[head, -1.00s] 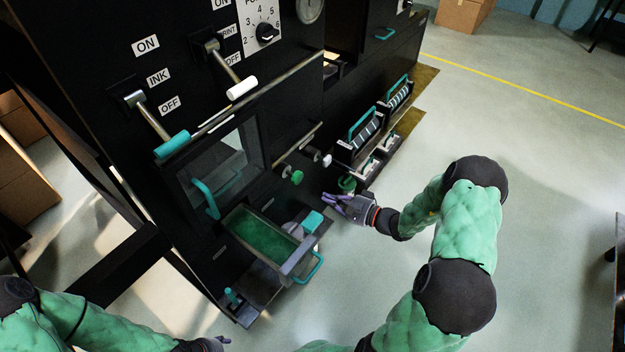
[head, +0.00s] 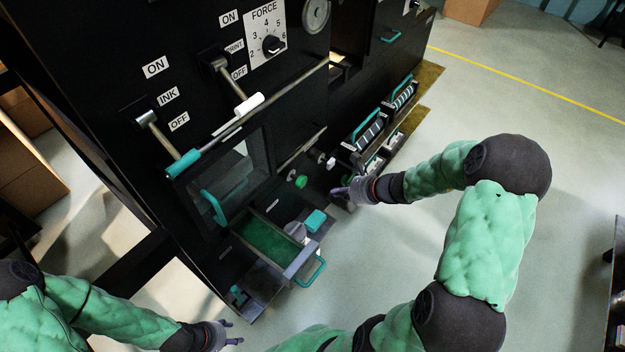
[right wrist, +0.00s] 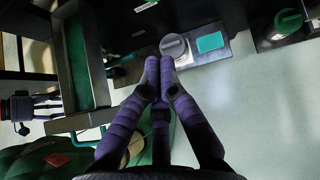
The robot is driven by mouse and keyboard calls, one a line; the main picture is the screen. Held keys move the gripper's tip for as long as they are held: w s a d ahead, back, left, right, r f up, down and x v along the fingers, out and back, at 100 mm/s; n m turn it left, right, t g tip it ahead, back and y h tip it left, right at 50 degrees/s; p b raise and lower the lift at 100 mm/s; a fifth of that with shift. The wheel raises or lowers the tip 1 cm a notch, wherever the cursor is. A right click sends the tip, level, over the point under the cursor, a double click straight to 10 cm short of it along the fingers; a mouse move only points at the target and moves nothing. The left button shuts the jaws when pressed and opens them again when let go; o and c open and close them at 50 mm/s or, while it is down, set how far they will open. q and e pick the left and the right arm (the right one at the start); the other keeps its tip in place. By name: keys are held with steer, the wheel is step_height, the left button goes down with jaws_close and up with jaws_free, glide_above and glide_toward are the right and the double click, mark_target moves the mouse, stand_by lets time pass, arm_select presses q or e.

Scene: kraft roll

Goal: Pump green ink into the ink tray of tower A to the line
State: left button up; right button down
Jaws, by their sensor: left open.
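The pulled-out ink tray (head: 297,262) holds dark green ink (head: 268,238) low on the machine's front; its line is too small to make out. The tray also shows in the right wrist view (right wrist: 104,85). My right gripper (head: 338,193) is to the right of the tray, beyond the teal block. In the right wrist view its fingers (right wrist: 160,85) are drawn together with nothing seen between them. My left gripper (head: 232,333) is open and empty, in front of the tray.
A green knob (head: 301,181) and a white knob (head: 331,163) stick out above the tray. A clear window guard (head: 230,170) hangs above it. The ink lever (head: 165,145) is on the upper left panel. Roller units (head: 368,132) stand farther right.

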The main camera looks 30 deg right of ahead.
mark_target(305, 179)
steer(key=shift+s+d+r+m+h, duration=0.1)
steer(key=shift+d+r+m+h, duration=0.45)
steer(key=shift+m, duration=0.55)
steer(key=shift+r, duration=0.1)
steer(key=w+a+r+b+x, duration=0.1)
steer(key=b+x, duration=0.2)
steer(key=x, duration=1)
steer(key=shift+r+g+b, duration=0.3)
steer(key=shift+r+b, duration=0.05)
steer(key=shift+r, duration=0.05)
steer(key=shift+w+a+y, duration=0.2)
steer(key=shift+w+y, duration=0.05)
steer(key=shift+w+a+r, duration=0.1)
steer(key=shift+w+a, duration=0.2)
steer(key=shift+w, duration=0.45)
steer(key=shift+w+a, duration=0.3)
steer(key=shift+w, duration=0.5)
